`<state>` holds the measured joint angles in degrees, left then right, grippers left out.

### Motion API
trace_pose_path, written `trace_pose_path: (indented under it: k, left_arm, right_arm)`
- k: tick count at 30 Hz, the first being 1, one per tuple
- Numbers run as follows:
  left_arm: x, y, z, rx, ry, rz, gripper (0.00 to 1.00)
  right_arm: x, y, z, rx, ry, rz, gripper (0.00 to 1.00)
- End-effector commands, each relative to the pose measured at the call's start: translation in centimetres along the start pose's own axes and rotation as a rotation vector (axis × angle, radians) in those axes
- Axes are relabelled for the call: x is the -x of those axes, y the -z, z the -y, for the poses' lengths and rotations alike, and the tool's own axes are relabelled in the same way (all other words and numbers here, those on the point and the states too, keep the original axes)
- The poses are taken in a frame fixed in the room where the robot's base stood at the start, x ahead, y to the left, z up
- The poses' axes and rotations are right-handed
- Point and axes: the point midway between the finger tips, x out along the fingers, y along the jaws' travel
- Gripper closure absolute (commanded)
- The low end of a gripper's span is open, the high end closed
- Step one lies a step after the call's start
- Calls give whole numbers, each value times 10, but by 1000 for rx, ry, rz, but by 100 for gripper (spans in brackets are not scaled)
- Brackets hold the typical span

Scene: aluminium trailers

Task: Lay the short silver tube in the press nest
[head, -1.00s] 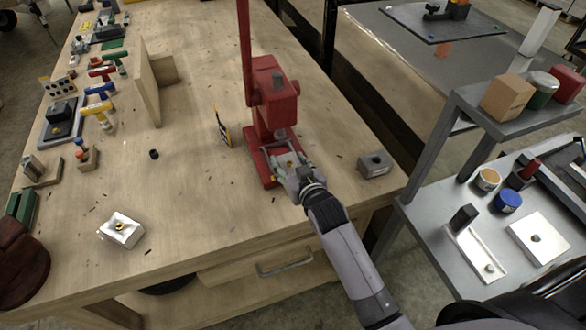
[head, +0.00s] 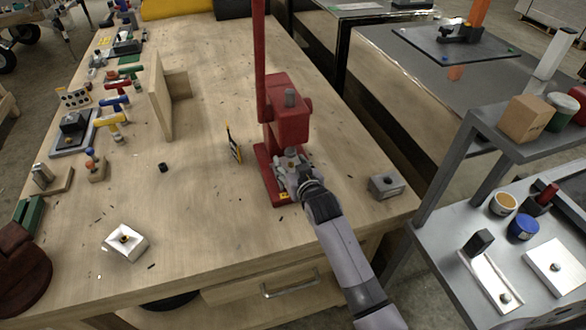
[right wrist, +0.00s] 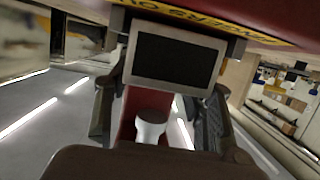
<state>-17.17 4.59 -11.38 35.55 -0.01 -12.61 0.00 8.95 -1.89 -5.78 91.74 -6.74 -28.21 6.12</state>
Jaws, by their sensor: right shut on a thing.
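The red arbor press (head: 289,118) stands on the wooden bench, with its red base (head: 266,172) towards me. My right gripper (head: 291,164) is at the base, below the press head, and hides the nest area in the head view. In the right wrist view the short silver tube (right wrist: 150,125) shows as a pale cylinder between the fingers of my right gripper (right wrist: 158,118). The gripper is shut on it. A grey-framed dark block (right wrist: 175,55) is close by; I cannot tell whether it is the nest or whether the tube touches it. My left gripper is not in view.
A small grey block with a hole (head: 385,185) lies right of the press. A thin yellow-black sign (head: 233,145) stands left of it. A white square block (head: 125,241) lies at the front left. A wooden upright panel (head: 160,95) stands farther back. The bench's middle left is mostly clear.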

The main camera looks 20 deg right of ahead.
Motion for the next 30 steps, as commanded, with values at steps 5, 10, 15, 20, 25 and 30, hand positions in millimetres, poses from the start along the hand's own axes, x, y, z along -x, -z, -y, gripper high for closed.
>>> trace_pose_path:
  k: [5,10,15,20,25,30]
  left_arm:
    - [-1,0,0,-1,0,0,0]
    - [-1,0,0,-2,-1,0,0]
    - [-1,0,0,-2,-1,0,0]
    - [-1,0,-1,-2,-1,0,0]
    - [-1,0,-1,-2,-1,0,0]
    - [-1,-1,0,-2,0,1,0]
  right_arm:
    - [-3,2,0,0,0,-3,83]
    - [-3,2,0,0,0,-2,83]
    - [-3,2,0,0,0,-2,43]
    - [-3,2,0,0,0,-2,33]
    - [-3,1,0,0,0,-1,27]
    - [-3,0,0,0,0,1,27]
